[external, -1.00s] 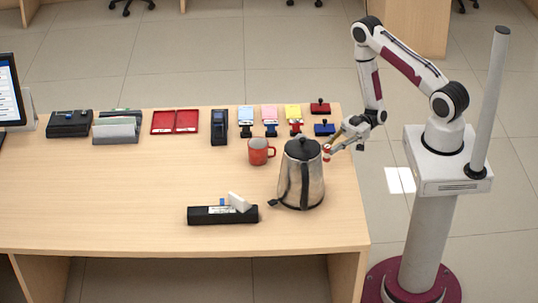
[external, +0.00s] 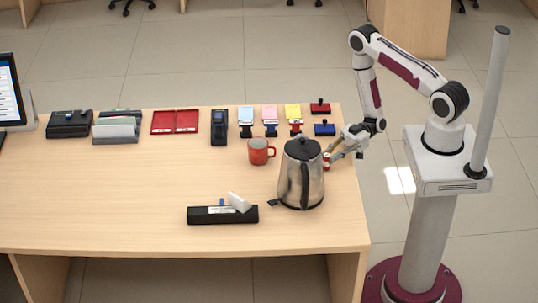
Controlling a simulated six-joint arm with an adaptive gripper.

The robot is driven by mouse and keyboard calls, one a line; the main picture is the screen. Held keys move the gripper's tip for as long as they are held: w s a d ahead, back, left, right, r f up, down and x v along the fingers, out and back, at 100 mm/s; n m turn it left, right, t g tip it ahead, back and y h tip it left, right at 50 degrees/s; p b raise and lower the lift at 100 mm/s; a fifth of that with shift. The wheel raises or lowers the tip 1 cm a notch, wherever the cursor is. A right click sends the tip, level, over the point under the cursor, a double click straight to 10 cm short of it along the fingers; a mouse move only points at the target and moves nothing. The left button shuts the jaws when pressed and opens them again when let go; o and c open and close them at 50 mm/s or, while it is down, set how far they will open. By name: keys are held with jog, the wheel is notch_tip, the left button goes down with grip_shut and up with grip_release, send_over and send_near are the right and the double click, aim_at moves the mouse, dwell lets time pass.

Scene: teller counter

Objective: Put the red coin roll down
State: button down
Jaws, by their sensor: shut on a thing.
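The red coin roll (external: 326,161) is small, red with a pale band, and looks upright. It is between the fingertips of my gripper (external: 330,156), which is shut on it. It is at the right end of the counter, just right of the steel kettle (external: 301,178). The kettle stands very close to it in this view. I cannot tell whether the roll's lower end touches the counter top.
A red mug (external: 259,152) stands left of the kettle. Stamps and pads, including a blue one (external: 324,129), line the back of the counter (external: 120,195). A black tray (external: 222,215) lies at the front. The counter's right edge is close to my gripper.

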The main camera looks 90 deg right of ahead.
jog(key=shift+f, duration=0.2)
jog(key=c, duration=1.9)
grip_release()
jog(key=shift+s+d, duration=0.1)
jog(key=shift+d, duration=0.05)
jog(key=shift+v, duration=3.7)
jog(key=shift+d, duration=0.1)
